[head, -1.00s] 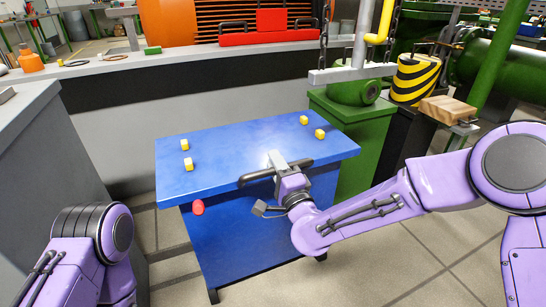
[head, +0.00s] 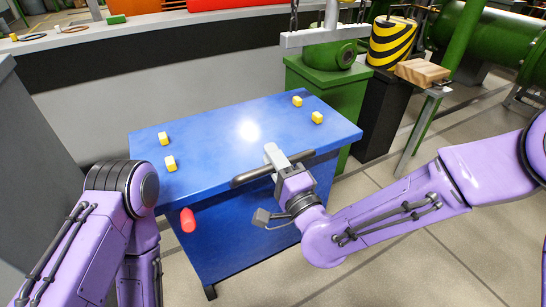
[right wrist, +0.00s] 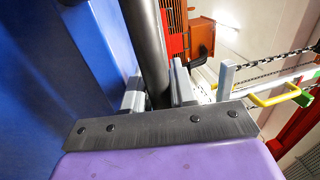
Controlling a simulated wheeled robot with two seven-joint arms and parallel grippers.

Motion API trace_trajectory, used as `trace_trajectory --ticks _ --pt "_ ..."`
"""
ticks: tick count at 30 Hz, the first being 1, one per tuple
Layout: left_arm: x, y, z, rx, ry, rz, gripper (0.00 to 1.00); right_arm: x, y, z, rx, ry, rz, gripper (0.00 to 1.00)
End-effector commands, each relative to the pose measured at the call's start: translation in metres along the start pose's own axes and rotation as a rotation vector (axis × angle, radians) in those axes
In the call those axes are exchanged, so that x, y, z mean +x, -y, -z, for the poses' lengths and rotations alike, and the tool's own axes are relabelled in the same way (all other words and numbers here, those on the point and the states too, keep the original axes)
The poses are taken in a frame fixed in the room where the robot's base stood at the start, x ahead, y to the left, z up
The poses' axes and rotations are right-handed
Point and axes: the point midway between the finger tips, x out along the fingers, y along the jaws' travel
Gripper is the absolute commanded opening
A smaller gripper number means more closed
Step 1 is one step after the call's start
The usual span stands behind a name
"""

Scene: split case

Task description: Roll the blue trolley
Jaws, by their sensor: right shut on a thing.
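The blue trolley (head: 225,145) stands in the middle of the head view, with a flat top and a dark bar handle (head: 250,177) along its near side. My right gripper (head: 276,162) is shut on the handle. In the right wrist view the handle (right wrist: 147,45) runs between the two fingers (right wrist: 155,92), with the trolley's blue side (right wrist: 60,70) at the left. My left arm comes in at the lower left, but its gripper is not visible.
Several small yellow blocks (head: 170,163) sit on the trolley's top. A red cylinder (head: 188,220) sticks out at its near left. A green cabinet (head: 335,90) stands close behind right; a grey cabinet (head: 35,150) stands left. Open floor (head: 400,255) lies at the near right.

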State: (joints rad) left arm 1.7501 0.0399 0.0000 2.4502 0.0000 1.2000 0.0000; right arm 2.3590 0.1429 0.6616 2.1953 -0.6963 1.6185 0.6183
Motion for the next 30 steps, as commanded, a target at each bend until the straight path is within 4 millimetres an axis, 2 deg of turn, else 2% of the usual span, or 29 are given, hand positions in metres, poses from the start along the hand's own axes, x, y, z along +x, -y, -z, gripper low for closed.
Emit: trace_trajectory --ticks 1,2,3,11,14,17,23,24,26,30 --pt "0.000 0.000 0.000 0.000 0.000 0.000 0.43 -0.004 -0.004 -0.001 0.001 0.003 -0.012 0.00" --pt "0.000 0.000 0.000 0.000 0.000 0.000 0.43 -0.003 -0.004 -0.001 0.001 0.003 -0.012 0.36" --pt "0.000 0.000 0.000 0.000 0.000 0.000 0.43 -0.003 -0.004 -0.001 0.001 0.003 -0.011 0.46" --pt "0.000 0.000 0.000 0.000 0.000 0.000 0.43 -0.001 -0.003 -0.002 0.002 0.005 -0.007 0.46" --pt "0.000 0.000 0.000 0.000 0.000 0.000 0.43 -0.008 -0.003 -0.002 0.002 0.006 -0.008 0.46" --pt "-0.001 0.000 0.000 0.000 0.000 0.000 0.43 -0.027 -0.002 -0.002 0.003 0.005 -0.010 0.46" --pt "0.001 0.000 -0.001 0.000 0.000 0.000 0.43 -0.079 -0.004 -0.002 0.003 0.004 -0.011 0.46" --pt "-0.004 0.000 0.001 0.000 0.000 0.000 0.43 -0.086 0.000 -0.002 0.002 0.004 -0.012 0.46" --pt "-0.015 0.001 0.006 0.000 0.000 0.000 0.43 -0.093 0.003 -0.002 -0.001 0.005 -0.011 0.46" --pt "-0.021 0.002 0.009 0.000 0.000 0.000 0.43 -0.105 0.000 -0.001 0.001 0.003 -0.011 0.46"
